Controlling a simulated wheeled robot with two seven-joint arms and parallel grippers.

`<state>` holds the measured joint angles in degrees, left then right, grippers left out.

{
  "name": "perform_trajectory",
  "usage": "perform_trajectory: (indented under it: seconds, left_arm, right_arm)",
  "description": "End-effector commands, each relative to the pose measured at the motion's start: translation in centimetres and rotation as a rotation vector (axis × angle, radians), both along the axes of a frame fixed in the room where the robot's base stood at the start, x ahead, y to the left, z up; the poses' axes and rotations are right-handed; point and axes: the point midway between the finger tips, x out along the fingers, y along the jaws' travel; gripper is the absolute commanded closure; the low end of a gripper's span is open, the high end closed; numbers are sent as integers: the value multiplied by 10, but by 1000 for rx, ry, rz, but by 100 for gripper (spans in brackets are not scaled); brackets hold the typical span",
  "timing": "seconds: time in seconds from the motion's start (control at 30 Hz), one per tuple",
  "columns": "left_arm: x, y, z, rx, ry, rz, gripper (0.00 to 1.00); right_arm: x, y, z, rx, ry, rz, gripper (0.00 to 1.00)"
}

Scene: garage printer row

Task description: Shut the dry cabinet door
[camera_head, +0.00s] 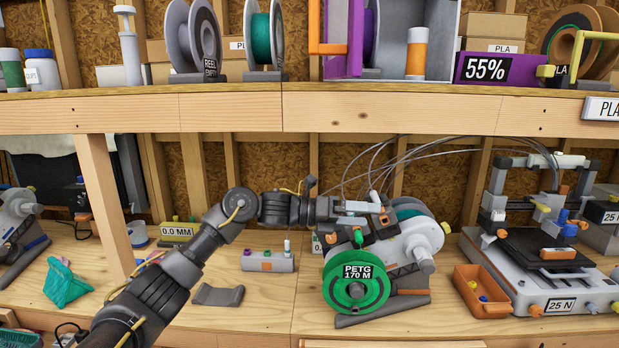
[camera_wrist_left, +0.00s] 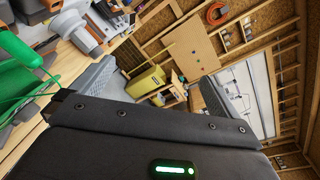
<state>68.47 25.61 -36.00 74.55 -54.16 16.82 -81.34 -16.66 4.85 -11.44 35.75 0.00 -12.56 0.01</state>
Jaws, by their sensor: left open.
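The dry cabinet (camera_head: 447,22) stands on the upper shelf, cut off by the top edge of the head view. Its purple door (camera_head: 345,62) stands open at the cabinet's left side, with an orange handle (camera_head: 315,35) on it. My left gripper (camera_head: 372,222) is open, below the upper shelf and the cabinet, by the green PETG spool (camera_head: 328,283). In the left wrist view a dark body with a green light fills the bottom; the cabinet is not recognisable there. My right gripper is not seen.
The upper shelf edge (camera_head: 390,110) runs between my left gripper and the cabinet. Spools (camera_head: 195,40) stand left of the door. A printer (camera_head: 545,265) and an orange bin (camera_head: 480,292) occupy the lower right.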

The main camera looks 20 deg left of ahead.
Motion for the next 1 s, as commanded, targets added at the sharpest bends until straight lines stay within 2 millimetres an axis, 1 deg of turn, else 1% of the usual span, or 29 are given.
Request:
perform_trajectory:
  seconds: [0.03, 0.07, 0.1, 0.17, 0.2, 0.27, 0.3, 0.37, 0.4, 0.5, 0.6, 0.7, 0.83, 1.0]
  left_arm:
    - [-19, 3, 46, 76, -160, -56, 0]
    - [-33, 4, 69, 122, -246, -90, 0]
    - [-52, 7, 98, 188, -362, -129, 0]
    - [-83, 15, 138, 291, -545, -174, 0]
    - [-103, 22, 164, 365, -675, -188, 0]
    - [-133, 36, 202, 478, -887, -184, 0]
    - [-152, 46, 227, 558, -1037, -164, 0]
    - [-180, 61, 260, 675, -1257, -120, 0]
    - [-198, 71, 280, 751, -1395, -83, 0]
    - [-237, 92, 319, 921, -1679, 13, 0]
    - [-266, 105, 341, 1044, -1864, 85, 0]
    - [-282, 112, 353, 1115, -1959, 128, 0]
    - [-288, 115, 357, 1143, -1998, 144, 0]
    - [-282, 109, 358, 1141, -1996, 143, 0]
  right_arm:
    - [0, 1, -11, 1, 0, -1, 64]
    - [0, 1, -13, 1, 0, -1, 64]
    - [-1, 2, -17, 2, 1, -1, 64]
    - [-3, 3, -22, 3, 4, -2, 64]
    - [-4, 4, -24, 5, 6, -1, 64]
    - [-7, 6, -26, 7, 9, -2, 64]
    - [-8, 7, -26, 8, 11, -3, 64]
    - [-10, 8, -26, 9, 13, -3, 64]
    - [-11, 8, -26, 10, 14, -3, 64]
    - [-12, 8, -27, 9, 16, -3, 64]
    - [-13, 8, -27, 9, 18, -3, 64]
    - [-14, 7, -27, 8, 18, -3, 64]
    - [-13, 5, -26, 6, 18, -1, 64]
    - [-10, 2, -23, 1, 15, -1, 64]
